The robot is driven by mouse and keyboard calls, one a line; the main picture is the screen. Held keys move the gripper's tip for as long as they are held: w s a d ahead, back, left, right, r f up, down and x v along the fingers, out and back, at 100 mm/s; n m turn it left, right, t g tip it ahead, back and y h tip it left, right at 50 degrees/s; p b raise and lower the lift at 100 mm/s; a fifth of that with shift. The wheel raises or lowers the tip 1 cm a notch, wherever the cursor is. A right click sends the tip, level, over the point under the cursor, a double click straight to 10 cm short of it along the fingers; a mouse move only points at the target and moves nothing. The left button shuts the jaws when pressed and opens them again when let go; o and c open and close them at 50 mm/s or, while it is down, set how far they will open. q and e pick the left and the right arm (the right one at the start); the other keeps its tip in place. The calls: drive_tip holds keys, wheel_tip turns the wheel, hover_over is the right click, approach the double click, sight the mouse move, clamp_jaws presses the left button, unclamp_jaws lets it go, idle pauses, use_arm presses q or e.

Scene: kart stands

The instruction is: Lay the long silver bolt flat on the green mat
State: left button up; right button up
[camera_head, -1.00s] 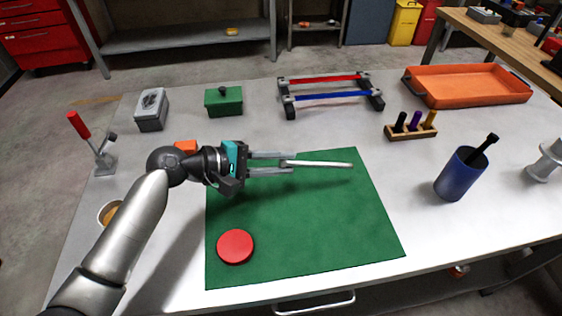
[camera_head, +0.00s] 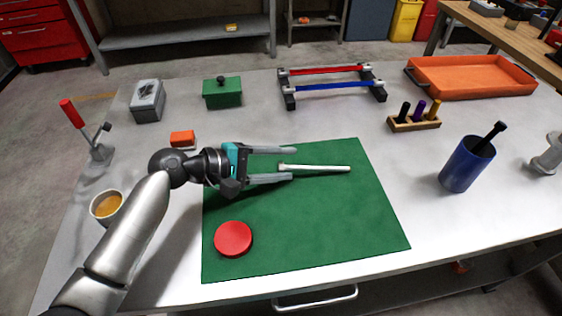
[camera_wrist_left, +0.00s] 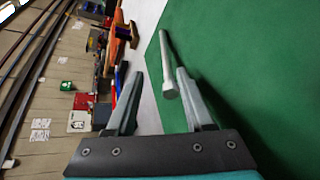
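The long silver bolt (camera_head: 318,168) lies along the green mat (camera_head: 330,230), in the mat's upper half, and looks flat on it. My left gripper (camera_head: 293,163) is open around the bolt's head end, low over the mat. In the left wrist view the bolt (camera_wrist_left: 168,65) shows between the spread fingertips (camera_wrist_left: 160,85), nearer the right-hand finger, with its head toward me. A gap shows between bolt and fingers there. My right gripper is in neither view.
A red disc (camera_head: 233,239) sits on the mat's near left. An orange block (camera_head: 182,139) and a cup (camera_head: 107,205) stand left of the mat. A rack with red and blue bars (camera_head: 330,86) is behind. A blue cup (camera_head: 467,164) stands right. The mat's right half is mostly clear.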

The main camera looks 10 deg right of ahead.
use_arm(q)
drive_tip(key=shift+o, duration=0.2)
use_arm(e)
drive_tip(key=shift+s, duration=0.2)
use_arm(q)
drive_tip(key=shift+a, duration=0.1)
drive_tip(key=shift+s+a+r, duration=0.1)
drive_tip(key=shift+a, duration=0.2)
drive_tip(key=p+v, duration=0.2)
drive_tip(key=v, duration=1.2)
drive_tip(key=shift+a, duration=0.15)
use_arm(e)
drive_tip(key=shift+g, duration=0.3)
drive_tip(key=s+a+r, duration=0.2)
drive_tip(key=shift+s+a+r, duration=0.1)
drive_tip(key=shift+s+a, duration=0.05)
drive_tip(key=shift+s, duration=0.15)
use_arm(q)
drive_tip(key=shift+r, duration=0.1)
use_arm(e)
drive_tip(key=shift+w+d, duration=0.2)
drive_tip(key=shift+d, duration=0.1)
